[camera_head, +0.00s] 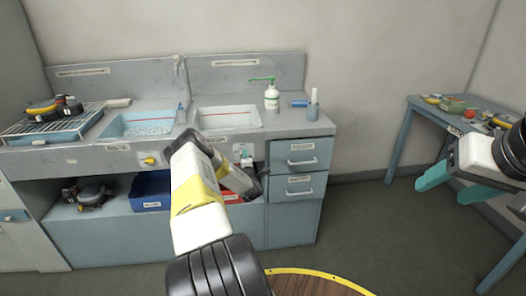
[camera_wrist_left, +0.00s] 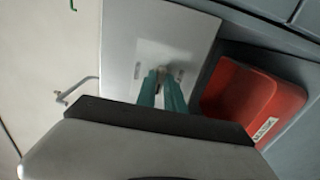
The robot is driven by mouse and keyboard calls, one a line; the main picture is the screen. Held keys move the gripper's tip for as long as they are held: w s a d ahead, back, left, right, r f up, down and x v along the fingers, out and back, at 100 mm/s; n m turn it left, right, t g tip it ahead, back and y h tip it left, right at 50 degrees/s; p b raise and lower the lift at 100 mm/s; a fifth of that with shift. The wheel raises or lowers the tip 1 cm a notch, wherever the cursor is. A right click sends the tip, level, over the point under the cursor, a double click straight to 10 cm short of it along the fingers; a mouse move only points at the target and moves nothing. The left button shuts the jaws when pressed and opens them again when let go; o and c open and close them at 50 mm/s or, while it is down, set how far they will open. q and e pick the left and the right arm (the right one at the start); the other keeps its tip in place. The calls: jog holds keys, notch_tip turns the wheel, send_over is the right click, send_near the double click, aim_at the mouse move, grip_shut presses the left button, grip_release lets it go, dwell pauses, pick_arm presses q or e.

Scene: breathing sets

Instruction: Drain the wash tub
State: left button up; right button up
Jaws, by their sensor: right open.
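Two basins are set in the grey counter in the head view. The left basin (camera_head: 140,124) looks blue inside and the right basin (camera_head: 226,118) pale, each with a red line; their labels are too small to read. A yellow knob (camera_head: 149,160) is on the front below the left basin. My left gripper (camera_wrist_left: 162,78) is low in front of the right basin, its teal fingers close together at a small grey part on a pale panel (camera_wrist_left: 140,35). Whether they grip it is unclear. My right gripper (camera_head: 447,187) is open and empty at the far right.
A red bin (camera_wrist_left: 245,100) lies beside the left gripper, under the counter. A blue bin (camera_head: 151,190) is further left. A drawer unit (camera_head: 300,160) stands right of the basins. A green-topped bottle (camera_head: 271,97) stands on the counter. A side table (camera_head: 420,105) is at right.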

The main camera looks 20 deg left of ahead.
pick_arm(q)
jog(key=o, duration=0.3)
jog(key=shift+o, duration=0.2)
jog(key=v, duration=0.8)
jog(key=shift+w+a, duration=0.1)
